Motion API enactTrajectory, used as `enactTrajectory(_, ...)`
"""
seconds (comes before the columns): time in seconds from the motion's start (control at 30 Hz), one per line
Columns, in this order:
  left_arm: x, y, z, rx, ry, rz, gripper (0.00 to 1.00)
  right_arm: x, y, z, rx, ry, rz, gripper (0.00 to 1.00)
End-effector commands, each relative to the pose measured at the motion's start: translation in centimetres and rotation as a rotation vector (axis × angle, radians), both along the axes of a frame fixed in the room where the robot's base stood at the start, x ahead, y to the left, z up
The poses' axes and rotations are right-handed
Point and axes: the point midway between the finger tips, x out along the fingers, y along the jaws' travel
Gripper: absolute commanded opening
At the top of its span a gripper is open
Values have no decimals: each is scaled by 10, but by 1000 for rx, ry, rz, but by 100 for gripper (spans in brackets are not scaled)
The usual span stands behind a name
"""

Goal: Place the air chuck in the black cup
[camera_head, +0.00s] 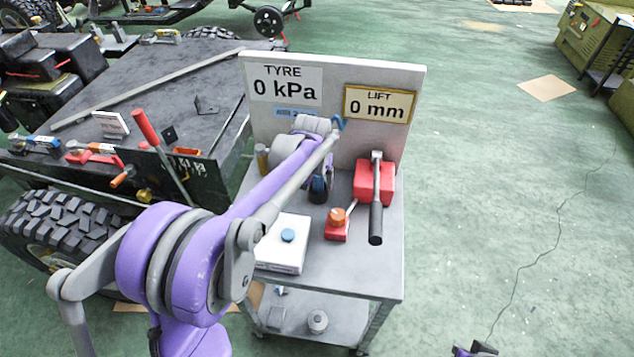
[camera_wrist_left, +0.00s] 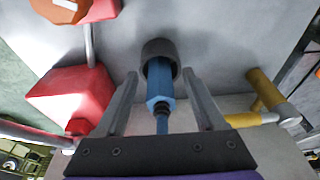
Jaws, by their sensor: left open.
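The blue air chuck (camera_wrist_left: 160,88) stands with its far end inside the mouth of the black cup (camera_wrist_left: 153,47) in the left wrist view. A thin blue stem or hose runs from its near end back toward my gripper. My left gripper (camera_wrist_left: 160,78) is open, one finger on each side of the chuck, with visible gaps to both. In the head view the dark cup (camera_head: 318,190) shows on the cart below my left wrist, which hides much of the area. A purple and black end of my right arm (camera_head: 475,350) shows at the bottom edge, its fingers not clear.
The grey cart (camera_head: 350,270) carries a red block with a black-handled lever (camera_head: 376,210), a small red box with an orange knob (camera_head: 337,225), a white box with a blue button (camera_head: 285,245), and a yellow cylinder (camera_head: 262,157). An upright panel (camera_head: 335,110) with readouts stands behind.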

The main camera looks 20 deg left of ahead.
Motion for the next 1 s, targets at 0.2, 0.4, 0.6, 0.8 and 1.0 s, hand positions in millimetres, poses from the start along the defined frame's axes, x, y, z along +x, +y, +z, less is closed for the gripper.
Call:
enactTrajectory(0.2,-11,-3,45,0,0,0,71,1,0,3,0,-1,0,0)
enactTrajectory(0.4,-20,-4,83,0,0,0,71,1,0,5,0,-2,0,0)
enactTrajectory(0.6,-24,-6,102,0,0,0,71,1,0,6,0,-3,0,0)
enactTrajectory(0.8,-32,-9,106,1,-6,-6,71,1,0,6,0,-3,0,0)
enactTrajectory(1.0,-94,-32,103,6,-56,-60,71,1,0,6,0,-3,0,0)
